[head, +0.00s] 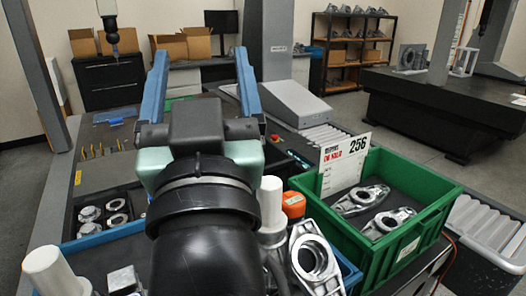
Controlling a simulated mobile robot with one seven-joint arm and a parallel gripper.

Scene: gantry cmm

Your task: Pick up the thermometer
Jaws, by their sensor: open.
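My gripper (200,72) is in the middle of the head view, with its two blue fingers spread wide and nothing seen between them. I cannot make out a thermometer for certain. A small orange object (293,203) lies just right of my wrist, beside a white cylinder (271,200) and close to the green bin; I cannot tell what it is. My arm and gripper body hide the middle of the work surface and part of the blue tray.
A green bin (440,205) with metal castings and a sign (344,165) stands at right. A blue-edged tray (350,275) with castings and white cylinders lies in front. Metal rings (115,205) sit at left. A probe (112,30) hangs at upper left above the dark plate.

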